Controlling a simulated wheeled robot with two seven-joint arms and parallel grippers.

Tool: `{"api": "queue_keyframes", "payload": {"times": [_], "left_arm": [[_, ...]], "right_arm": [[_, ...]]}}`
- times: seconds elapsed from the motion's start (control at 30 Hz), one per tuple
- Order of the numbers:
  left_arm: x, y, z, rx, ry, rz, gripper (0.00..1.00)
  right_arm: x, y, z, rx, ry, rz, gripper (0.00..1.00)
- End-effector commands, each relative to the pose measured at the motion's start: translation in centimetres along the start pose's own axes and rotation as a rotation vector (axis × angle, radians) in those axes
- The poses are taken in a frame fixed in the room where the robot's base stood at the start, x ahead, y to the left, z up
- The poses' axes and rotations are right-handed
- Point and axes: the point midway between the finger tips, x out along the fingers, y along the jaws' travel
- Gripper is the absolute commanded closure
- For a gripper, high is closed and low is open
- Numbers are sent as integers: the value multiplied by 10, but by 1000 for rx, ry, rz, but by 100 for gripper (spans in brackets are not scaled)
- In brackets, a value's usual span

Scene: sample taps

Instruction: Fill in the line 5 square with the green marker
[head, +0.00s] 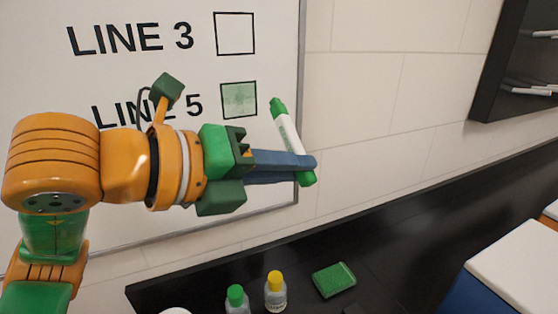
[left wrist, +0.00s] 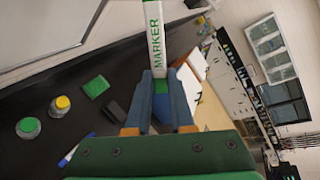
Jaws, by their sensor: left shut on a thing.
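The whiteboard (head: 60,70) carries the labels LINE 3 and LINE 5. The line 5 square (head: 238,100) has a pale green, uneven fill inside its black outline. My left gripper (head: 308,164) is shut on the green marker (head: 289,135), a white barrel with green ends. My right gripper is not in view.
The line 3 square (head: 234,33) is empty. On the dark counter below are a green-capped bottle (head: 236,299), a yellow-capped bottle (head: 275,291) and a green block-like item (head: 334,280). A dark wall shelf (head: 510,60) is at upper right. Tiled wall right of the board is clear.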

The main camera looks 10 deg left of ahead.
Motion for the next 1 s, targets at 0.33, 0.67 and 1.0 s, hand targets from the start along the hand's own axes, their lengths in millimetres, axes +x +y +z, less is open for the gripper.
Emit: {"api": "queue_keyframes", "payload": {"times": [0.33, 0.67, 1.0], "left_arm": [[-2, -4, -7, 3, 2, -1, 100], [-7, -16, -26, 0, 0, 1, 100], [-7, -16, -26, -1, 1, 1, 100]], "right_arm": [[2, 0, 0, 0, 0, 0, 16], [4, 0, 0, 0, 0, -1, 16], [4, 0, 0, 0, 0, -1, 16]]}}
